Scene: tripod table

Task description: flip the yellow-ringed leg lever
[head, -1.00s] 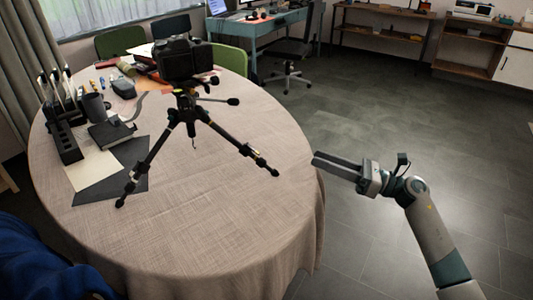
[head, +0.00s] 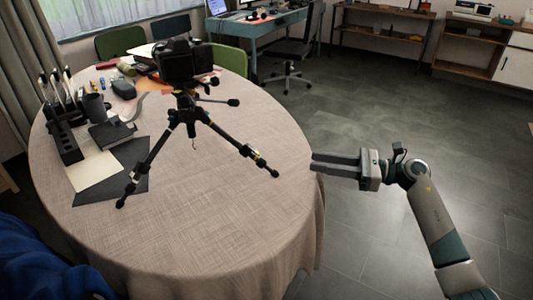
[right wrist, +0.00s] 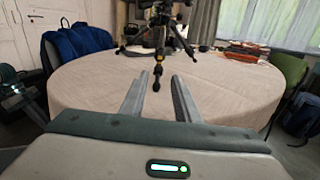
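A black tripod (head: 188,116) stands on the round table (head: 215,225) with a black camera (head: 180,60) on top. Its right leg reaches toward my right side and has a small yellow mark (head: 257,155) near its lower lock; the lever itself is too small to make out. The tripod (right wrist: 158,28) also shows in the right wrist view, with one leg pointing toward me between the fingers, farther off. My right gripper (head: 313,162) is open and empty at the table's right edge, apart from the leg. My left gripper is out of view.
A black organizer (head: 65,140), a dark mug (head: 95,106) and papers (head: 92,172) lie on the table's left side. Green chairs (head: 230,58) stand behind. A blue chair or cloth (head: 35,260) is at lower left. The table's front and right are clear.

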